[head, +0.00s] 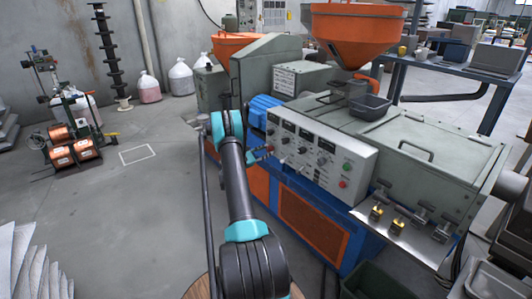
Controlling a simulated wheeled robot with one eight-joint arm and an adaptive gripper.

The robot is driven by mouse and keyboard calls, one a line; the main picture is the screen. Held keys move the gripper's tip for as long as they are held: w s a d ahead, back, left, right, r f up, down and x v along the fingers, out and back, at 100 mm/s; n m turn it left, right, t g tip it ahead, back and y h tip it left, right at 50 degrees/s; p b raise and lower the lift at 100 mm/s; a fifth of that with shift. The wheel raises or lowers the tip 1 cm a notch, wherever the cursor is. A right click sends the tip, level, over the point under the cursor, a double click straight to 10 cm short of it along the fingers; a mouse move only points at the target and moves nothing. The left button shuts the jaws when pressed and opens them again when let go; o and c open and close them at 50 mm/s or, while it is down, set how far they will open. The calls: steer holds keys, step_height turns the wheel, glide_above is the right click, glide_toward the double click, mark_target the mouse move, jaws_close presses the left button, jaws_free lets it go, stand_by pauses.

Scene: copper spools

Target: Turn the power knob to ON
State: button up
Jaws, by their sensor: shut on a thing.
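The grey control panel (318,152) is on the front of the large machine and carries dark displays, several knobs and coloured buttons. My arm reaches up from the bottom of the head view and bends right toward the panel's left end. My gripper (271,149) is at that end, shut on what appears to be the power knob. The jaws and their small size in view hide most of the knob, so its ON or OFF position cannot be read.
An orange hopper (352,32) tops the machine, with a dark tray (370,107) below it. Yellow-marked clamps (376,211) stick out at the front right. Copper spools (75,145) stand on the left. The floor between is mostly clear.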

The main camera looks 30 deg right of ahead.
steer(key=m, duration=1.3)
stand_by(0.7)
steer(key=o, duration=1.2)
steer(key=shift+c, duration=0.2)
steer(key=shift+a, duration=0.15)
steer(key=a, duration=1.1)
steer(key=shift+s+a, duration=0.4)
steer(key=shift+s, duration=0.05)
steer(key=shift+r, duration=0.15)
